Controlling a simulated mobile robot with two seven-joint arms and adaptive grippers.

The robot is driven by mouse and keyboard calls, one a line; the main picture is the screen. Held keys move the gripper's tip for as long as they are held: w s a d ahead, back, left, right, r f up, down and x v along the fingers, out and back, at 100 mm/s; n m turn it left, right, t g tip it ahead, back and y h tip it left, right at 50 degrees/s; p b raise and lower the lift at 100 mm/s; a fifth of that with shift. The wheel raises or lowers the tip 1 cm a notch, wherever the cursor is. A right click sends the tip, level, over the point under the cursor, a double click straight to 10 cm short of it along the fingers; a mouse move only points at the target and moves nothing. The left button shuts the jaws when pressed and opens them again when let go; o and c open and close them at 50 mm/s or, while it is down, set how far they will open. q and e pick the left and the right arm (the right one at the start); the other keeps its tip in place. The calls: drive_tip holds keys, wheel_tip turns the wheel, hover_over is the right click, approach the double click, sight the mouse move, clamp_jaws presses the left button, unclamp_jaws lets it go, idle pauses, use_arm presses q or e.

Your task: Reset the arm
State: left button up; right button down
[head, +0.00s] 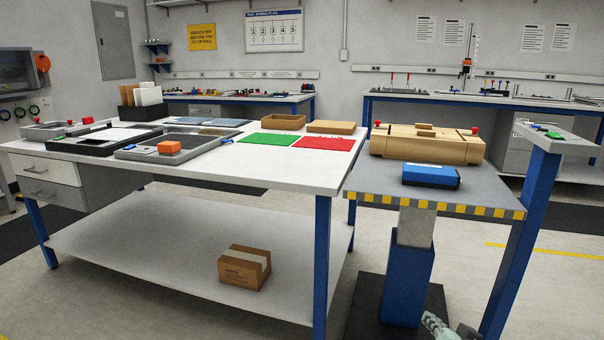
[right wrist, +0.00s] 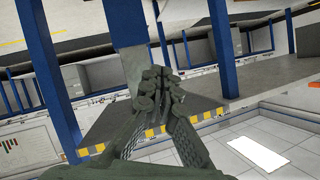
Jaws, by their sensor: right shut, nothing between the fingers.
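My right gripper (head: 440,326) shows at the bottom edge of the head view, low in front of the small grey table's blue pedestal. It also fills the middle of the right wrist view (right wrist: 160,80), with its fingers together and nothing between them. It is apart from the tables and the things on them. My left gripper is in neither view.
A grey table (head: 375,184) with a yellow-black edge holds a wooden box (head: 425,149) and a blue box (head: 430,176). The white workbench (head: 310,172) on the left holds trays and green and red mats. A cardboard box (head: 244,268) sits on its lower shelf.

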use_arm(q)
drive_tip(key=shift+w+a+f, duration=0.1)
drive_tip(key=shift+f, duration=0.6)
use_arm(e)
drive_tip(key=s+a+f+n+g, duration=0.1)
drive_tip(key=s+f+n+g, duration=0.1)
drive_tip(key=s+f, duration=0.4)
drive_tip(key=s+f+n+g+h, duration=0.1)
drive_tip(key=s+f+g, duration=0.4)
drive_tip(key=s, duration=0.9)
drive_tip(key=s+a+f+n+g, duration=0.1)
drive_tip(key=s+f+n+g, duration=0.2)
drive_tip(key=s+f, duration=0.3)
drive_tip(key=s, duration=0.5)
drive_tip(key=shift+a+f+n+g, duration=0.3)
drive_tip(key=shift+f+n, duration=0.1)
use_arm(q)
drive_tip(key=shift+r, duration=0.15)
use_arm(e)
drive_tip(key=shift+w, duration=0.1)
